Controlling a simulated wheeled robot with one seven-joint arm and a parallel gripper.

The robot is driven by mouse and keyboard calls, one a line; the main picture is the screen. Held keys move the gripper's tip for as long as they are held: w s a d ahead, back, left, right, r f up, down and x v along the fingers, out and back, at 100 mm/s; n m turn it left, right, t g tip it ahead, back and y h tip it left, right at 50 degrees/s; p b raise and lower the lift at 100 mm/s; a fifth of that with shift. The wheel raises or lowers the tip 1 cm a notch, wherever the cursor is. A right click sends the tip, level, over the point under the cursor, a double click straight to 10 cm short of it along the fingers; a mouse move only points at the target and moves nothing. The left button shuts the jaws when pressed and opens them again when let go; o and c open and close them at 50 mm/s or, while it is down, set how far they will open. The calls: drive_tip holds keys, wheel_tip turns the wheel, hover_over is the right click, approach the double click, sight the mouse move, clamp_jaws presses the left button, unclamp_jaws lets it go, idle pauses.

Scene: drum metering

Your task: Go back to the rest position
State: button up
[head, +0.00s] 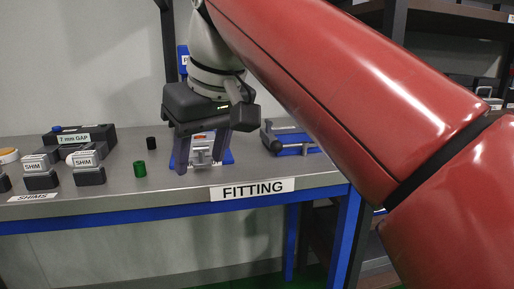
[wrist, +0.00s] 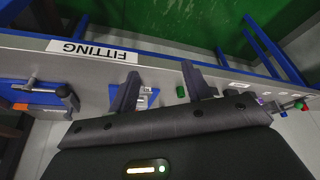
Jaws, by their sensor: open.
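My gripper (head: 201,168) hangs fingers-down over the grey bench (head: 110,195), with its two dark fingers spread apart. In the head view the fingers stand in front of and to either side of a metal fixture on a blue base (head: 230,157). Whether they touch it I cannot tell. In the wrist view the gripper (wrist: 160,78) shows nothing held between the fingers. The fixture (wrist: 146,98) shows behind them there, partly hidden by the gripper body. A green cylinder (head: 139,169) stands on the bench to the left; it also shows in the wrist view (wrist: 180,92).
A blue clamp with a dark handle (head: 290,142) sits right of the gripper. Left are a small black cylinder (head: 151,143), shim blocks (head: 89,176) and a black gap box (head: 80,138). A FITTING label (head: 252,189) marks the front edge. Shelving stands at the right.

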drive_tip(key=s+d+f+m+h, duration=0.1)
drive_tip(key=s+d+f+m, duration=0.2)
drive_tip(key=d+f, duration=0.4)
drive_tip(key=s+d+f+m+t+h, duration=0.1)
drive_tip(key=s+d+f+m, duration=0.2)
drive_tip(key=d+f, duration=0.5)
drive_tip(key=s+d+f+m+t+h, duration=0.1)
drive_tip(key=s+d+f+m, duration=0.1)
drive_tip(key=d+f, duration=0.6)
wheel_tip(320, 180, down, 6)
drive_tip(key=shift+s+d+r+m, duration=0.15)
drive_tip(key=shift+s+m, duration=0.25)
drive_tip(key=shift+s, duration=0.45)
